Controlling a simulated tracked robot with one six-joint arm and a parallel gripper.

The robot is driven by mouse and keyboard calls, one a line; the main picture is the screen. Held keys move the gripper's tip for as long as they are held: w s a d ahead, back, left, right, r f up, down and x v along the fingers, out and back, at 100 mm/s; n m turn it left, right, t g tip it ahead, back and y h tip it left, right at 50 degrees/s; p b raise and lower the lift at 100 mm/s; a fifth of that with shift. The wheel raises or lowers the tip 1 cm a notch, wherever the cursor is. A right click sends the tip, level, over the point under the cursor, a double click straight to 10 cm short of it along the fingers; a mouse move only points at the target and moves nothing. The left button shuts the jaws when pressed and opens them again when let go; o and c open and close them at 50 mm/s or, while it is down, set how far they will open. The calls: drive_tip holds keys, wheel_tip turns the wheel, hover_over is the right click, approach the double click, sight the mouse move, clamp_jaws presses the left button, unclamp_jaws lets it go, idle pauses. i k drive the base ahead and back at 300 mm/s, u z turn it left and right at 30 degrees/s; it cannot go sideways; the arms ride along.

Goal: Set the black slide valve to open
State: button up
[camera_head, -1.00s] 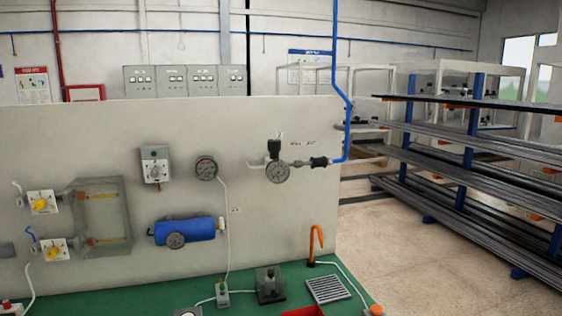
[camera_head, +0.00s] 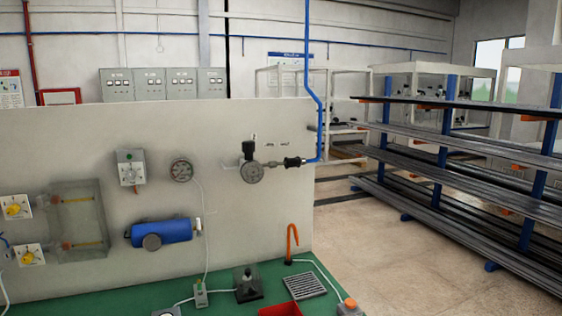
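A black slide valve (camera_head: 293,162) appears to be the dark ribbed fitting on the pale panel, between the round gauge (camera_head: 251,172) and the blue air pipe (camera_head: 319,125). It is too small here to tell its position. A black knob (camera_head: 248,149) sits just above the gauge. My gripper is not in view.
The panel (camera_head: 90,130) stands behind a green bench top (camera_head: 130,298). An orange hook (camera_head: 292,240), a grille (camera_head: 304,285) and a red tray (camera_head: 281,309) are on the bench below the valve. A rack of long bars (camera_head: 450,170) stands right, beyond open floor (camera_head: 345,240).

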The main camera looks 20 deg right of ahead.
sight(296, 162)
drive_tip(key=z, duration=0.05)
drive_tip(key=i, duration=1)
drive_tip(key=u, duration=0.05)
